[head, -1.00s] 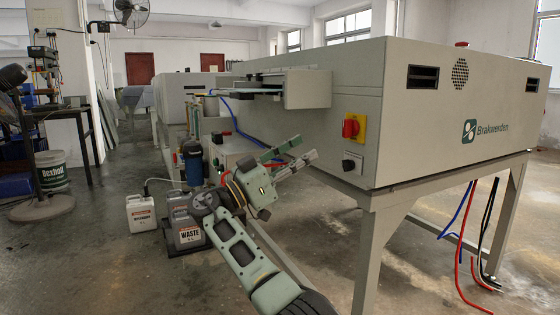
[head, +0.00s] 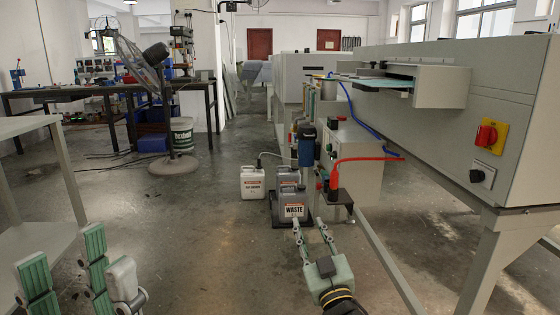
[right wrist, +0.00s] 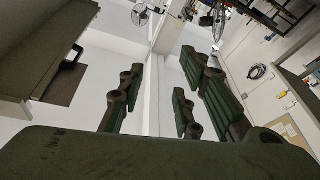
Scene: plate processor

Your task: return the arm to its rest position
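My right gripper (head: 308,226) is in the lower middle of the head view. Its two fingers point away from me, spread apart with nothing between them. In the picture they lie just below the grey waste container (head: 293,211); I cannot tell the distance. The right wrist view shows the same green-padded fingers (right wrist: 153,85) with a wide empty gap. My left gripper (head: 66,262) is at the bottom left of the head view, its green-padded fingers raised and apart. Nothing shows between them. Most of my left arm is out of view.
The grey plate processor (head: 455,120) on legs stands along the right. A white bottle (head: 253,183) is beside the waste container. A red hose (head: 362,159) hangs off the machine's side. A pale table (head: 30,127) stands at the left. Open floor lies between.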

